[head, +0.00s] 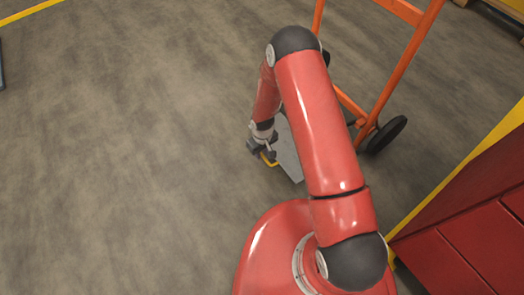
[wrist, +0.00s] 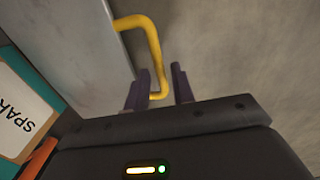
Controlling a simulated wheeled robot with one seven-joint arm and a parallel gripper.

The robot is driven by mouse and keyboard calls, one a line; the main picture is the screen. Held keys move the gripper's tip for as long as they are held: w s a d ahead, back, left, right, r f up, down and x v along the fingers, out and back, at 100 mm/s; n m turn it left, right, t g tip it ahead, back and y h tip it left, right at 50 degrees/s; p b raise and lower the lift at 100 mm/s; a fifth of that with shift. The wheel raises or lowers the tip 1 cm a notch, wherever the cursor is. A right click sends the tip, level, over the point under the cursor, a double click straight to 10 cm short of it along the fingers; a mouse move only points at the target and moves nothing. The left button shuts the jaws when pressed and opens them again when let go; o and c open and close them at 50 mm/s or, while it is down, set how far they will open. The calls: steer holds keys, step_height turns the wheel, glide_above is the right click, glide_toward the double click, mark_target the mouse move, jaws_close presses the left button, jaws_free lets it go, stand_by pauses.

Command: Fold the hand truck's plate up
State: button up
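The hand truck (head: 401,75) has an orange frame and stands at the upper right in the head view, partly hidden behind my arm. Its grey plate (head: 288,157) lies low near the floor, left of my arm, and fills the upper left of the wrist view (wrist: 70,40). A yellow handle (head: 271,162) sticks out from the plate's edge; it also shows in the wrist view (wrist: 152,42). My gripper (wrist: 160,88) is at this handle. Its two dark fingers are apart, with the handle's bar between them and a gap visible beside the right finger.
A black wheel (head: 386,134) of the hand truck rests on the floor. A red cabinet (head: 465,215) stands at the lower right. In the wrist view, a teal-edged box with a lettered label (wrist: 22,110) is at the left.

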jaws_close()
steer(key=shift+r, duration=0.15)
